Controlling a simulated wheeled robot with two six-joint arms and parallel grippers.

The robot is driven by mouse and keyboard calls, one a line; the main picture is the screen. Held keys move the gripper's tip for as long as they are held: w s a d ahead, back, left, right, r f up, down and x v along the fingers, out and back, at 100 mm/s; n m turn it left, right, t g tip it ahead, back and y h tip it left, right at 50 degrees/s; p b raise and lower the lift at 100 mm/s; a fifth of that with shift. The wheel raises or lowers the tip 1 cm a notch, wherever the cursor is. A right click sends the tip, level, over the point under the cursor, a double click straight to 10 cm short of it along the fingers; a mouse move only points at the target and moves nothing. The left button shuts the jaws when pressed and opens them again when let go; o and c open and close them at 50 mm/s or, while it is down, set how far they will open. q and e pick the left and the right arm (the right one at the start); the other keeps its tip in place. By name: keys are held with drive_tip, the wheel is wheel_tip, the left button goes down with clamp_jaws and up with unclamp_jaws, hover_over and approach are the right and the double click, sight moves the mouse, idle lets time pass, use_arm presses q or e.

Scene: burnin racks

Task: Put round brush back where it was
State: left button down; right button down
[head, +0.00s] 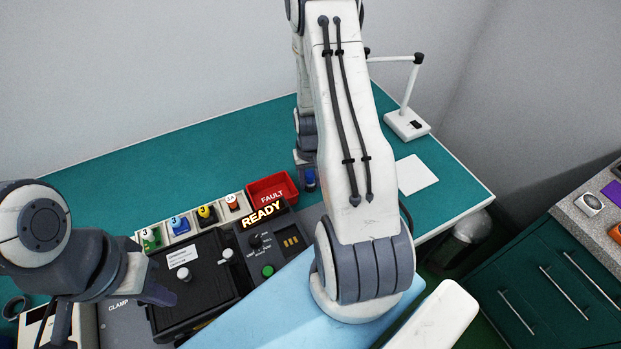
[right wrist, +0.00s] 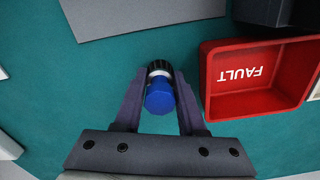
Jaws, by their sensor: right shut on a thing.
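The round brush, with a blue end, a pale band and a dark ribbed end, is between the fingers of my right gripper (right wrist: 159,84) in the right wrist view; its blue end (right wrist: 159,99) faces the camera. My right gripper is shut on it, above the green bench.
The red FAULT bin (right wrist: 220,98) stands close right of the brush in the right wrist view. A grey mat (right wrist: 140,15) lies beyond it. A lit READY panel (head: 262,213), numbered slots (head: 180,226), a white sheet (head: 416,174) and a lamp (head: 407,124) are on the bench (head: 130,180). Its back left is clear.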

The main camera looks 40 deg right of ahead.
drive_tip(key=shift+f, duration=0.2)
drive_tip(key=shift+c, duration=2.4)
unclamp_jaws()
drive_tip(key=shift+r, duration=0.1)
